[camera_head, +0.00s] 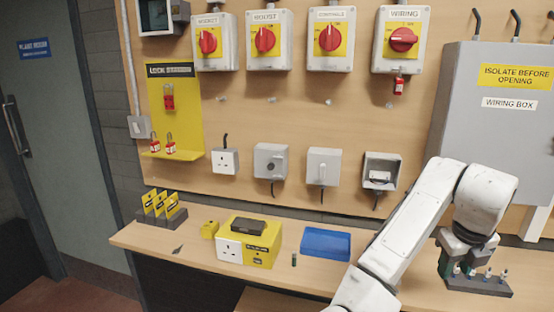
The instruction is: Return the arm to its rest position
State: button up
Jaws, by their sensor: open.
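My white arm (408,228) rises from the bottom edge, bends at the upper right and points down at its end. My gripper (467,266) is dark grey and open at the right part of the bench, just above or beside a dark block (492,286) with several small pegs. I cannot tell whether the fingers touch the block. A green part shows at the left of the gripper, partly hidden. Nothing is clearly held.
The bench (195,242) carries a blue tray (325,242), a yellow tester box (262,250) with a white socket, and a black tag stand (172,219). A grey wiring box (500,120) is close behind my arm. Four-switch board clutter aside, a red padlock (398,86) hangs under the right switch (402,39).

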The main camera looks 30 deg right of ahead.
jog(key=w+a+f+n+t+h, duration=0.1)
jog(key=a+f+n, duration=0.5)
jog(key=n, duration=0.6)
jog(key=a+f+n+h, duration=0.1)
jog(key=a+f+n, duration=0.45)
jog(key=n, duration=0.75)
jog(key=s+a+f+n+y, duration=0.2)
jog(key=s+a+f+n, duration=0.3)
jog(key=a+f+n, duration=0.2)
jog(key=s+a+f+n+g+y, duration=0.1)
jog(key=s+a+f+n+y, duration=0.1)
jog(key=s+a+f+n, duration=0.3)
jog(key=a+f+n, duration=0.3)
jog(key=a+n, duration=0.2)
jog(key=a, duration=0.2)
jog(key=shift+s+a+y, duration=0.15)
jog(key=shift+s+y, duration=0.25)
jog(key=shift+w+f, duration=0.1)
